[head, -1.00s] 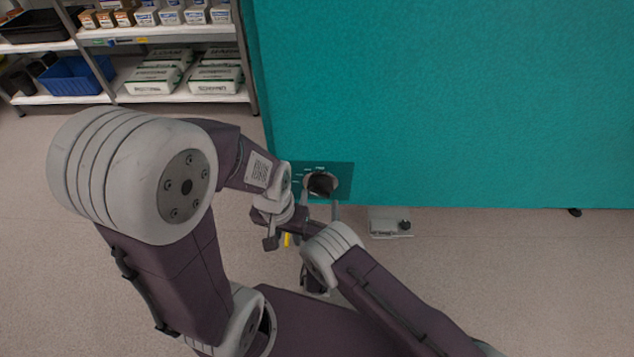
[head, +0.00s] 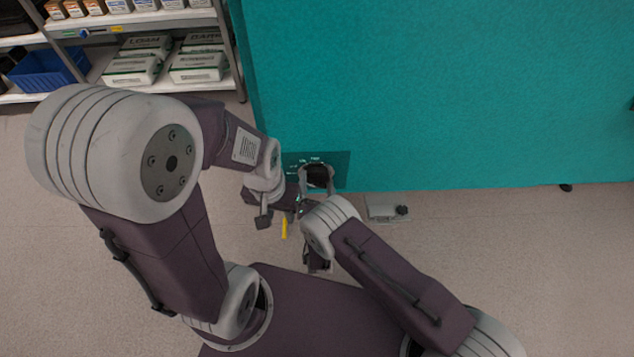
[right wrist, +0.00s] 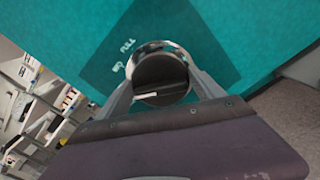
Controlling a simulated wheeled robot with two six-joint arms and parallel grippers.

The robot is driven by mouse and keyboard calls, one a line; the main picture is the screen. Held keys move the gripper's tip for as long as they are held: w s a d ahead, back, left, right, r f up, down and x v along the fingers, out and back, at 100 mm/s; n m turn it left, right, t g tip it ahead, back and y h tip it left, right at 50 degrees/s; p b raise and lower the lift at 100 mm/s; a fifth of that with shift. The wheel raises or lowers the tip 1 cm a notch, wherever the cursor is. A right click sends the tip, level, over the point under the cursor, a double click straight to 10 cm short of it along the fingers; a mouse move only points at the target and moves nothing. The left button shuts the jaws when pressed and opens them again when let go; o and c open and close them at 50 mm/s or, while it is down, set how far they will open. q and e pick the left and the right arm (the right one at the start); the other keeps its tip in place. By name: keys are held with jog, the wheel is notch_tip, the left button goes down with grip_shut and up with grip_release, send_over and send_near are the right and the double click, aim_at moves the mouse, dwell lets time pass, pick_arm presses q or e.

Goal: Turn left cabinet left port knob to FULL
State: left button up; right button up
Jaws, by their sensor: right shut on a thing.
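A dark round port knob (head: 318,176) in a pale metal ring sits on a darker teal panel low on the teal cabinet (head: 450,90). In the right wrist view, the knob (right wrist: 160,72) has a raised bar with a white pointer line towards the left, below the labels MID and FULL. My right gripper (head: 316,184) has a finger on each side of the knob and is shut on it; its fingers also show in the right wrist view (right wrist: 162,88).
A shelf unit (head: 150,90) with bags, boxes and a blue bin (head: 45,70) stands at the upper left. A small grey device (head: 385,207) lies on the floor by the cabinet's bottom edge. Floor to the right is clear. My arms crowd the space before the knob.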

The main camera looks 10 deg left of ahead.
jog(key=shift+r+m+p, duration=0.1)
jog(key=shift+m+p, duration=0.55)
jog(key=shift+m, duration=0.45)
jog(key=m+p, duration=0.1)
jog(key=m, duration=0.2)
jog(key=shift+d+m+p, duration=0.1)
jog(key=shift+m+p, duration=0.2)
jog(key=shift+p, duration=0.05)
jog(key=m+p, duration=0.1)
jog(key=m, duration=0.2)
jog(key=shift+f+m+p, duration=0.25)
jog(key=shift+m+p, duration=0.4)
jog(key=shift+m, duration=0.75)
jog(key=o, duration=1.1)
